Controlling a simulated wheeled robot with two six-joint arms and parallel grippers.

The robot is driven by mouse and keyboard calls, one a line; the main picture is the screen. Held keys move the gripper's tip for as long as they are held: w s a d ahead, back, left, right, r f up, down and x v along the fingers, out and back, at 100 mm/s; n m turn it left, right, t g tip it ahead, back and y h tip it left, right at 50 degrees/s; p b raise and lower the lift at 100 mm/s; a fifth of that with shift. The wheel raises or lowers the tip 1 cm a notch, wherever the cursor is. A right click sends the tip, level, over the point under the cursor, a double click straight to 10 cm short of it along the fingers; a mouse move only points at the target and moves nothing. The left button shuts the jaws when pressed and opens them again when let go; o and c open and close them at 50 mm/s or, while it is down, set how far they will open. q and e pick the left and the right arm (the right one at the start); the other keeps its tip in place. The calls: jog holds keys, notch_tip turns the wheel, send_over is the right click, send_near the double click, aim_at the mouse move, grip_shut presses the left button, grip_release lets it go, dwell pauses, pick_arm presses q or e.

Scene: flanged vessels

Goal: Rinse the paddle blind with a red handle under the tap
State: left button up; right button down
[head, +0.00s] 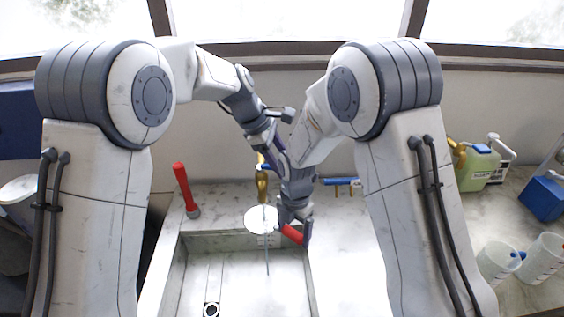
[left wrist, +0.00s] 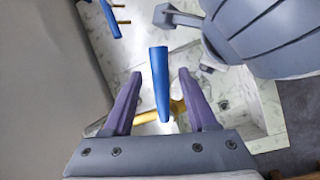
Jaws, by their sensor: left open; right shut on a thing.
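The paddle blind's red handle (head: 292,234) is held by my right gripper (head: 297,222), which is shut on it. Its pale round disc (head: 258,219) lies over the sink (head: 230,265), below the brass tap (head: 262,187). A thin grey streak, which looks like running water, passes at the disc and down into the sink. My left gripper (left wrist: 158,74) is open, with its two purple fingers on either side of the tap's blue handle (left wrist: 160,85) in the left wrist view, visibly apart from it. In the head view, arm parts mostly hide the left fingers.
Another red-handled item (head: 182,188) stands left of the sink. A green jug (head: 476,168), a blue box (head: 543,198) and beakers (head: 498,262) stand at right. The sink has a drain (head: 211,309).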

pick_arm(q)
jog(key=shift+d+f, duration=0.1)
jog(key=shift+f, duration=0.05)
jog(key=shift+c, duration=0.3)
grip_shut()
dwell(1.1)
